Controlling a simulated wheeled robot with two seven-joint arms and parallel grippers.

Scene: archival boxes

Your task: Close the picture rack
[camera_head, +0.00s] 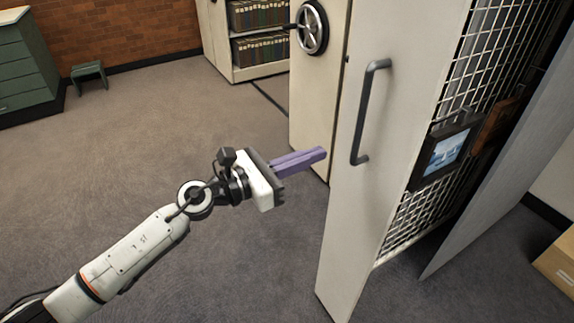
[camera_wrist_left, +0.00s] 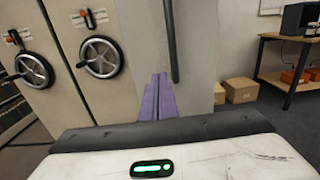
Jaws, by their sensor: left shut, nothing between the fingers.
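The picture rack is a tall cream front panel (camera_head: 355,205) with a dark vertical bar handle (camera_head: 369,112), pulled out on the right of the head view. White wire mesh (camera_head: 487,60) runs behind the panel, and a framed blue picture (camera_head: 446,150) hangs on it. My left gripper (camera_head: 321,154) has purple fingers, closed together and empty. It points at the panel, just left of the panel's edge and below and left of the handle. In the left wrist view the fingers (camera_wrist_left: 158,82) overlap the panel, with the handle (camera_wrist_left: 171,40) above them. I cannot tell whether they touch it.
Cream cabinets with a round handwheel (camera_head: 312,27) stand behind, with shelved books (camera_head: 258,30). A grey panel (camera_head: 505,165) stands right of the mesh. Cardboard boxes (camera_wrist_left: 241,91) and a table (camera_wrist_left: 290,80) lie beyond. Carpet at left is clear, with a green stool (camera_head: 89,73) far back.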

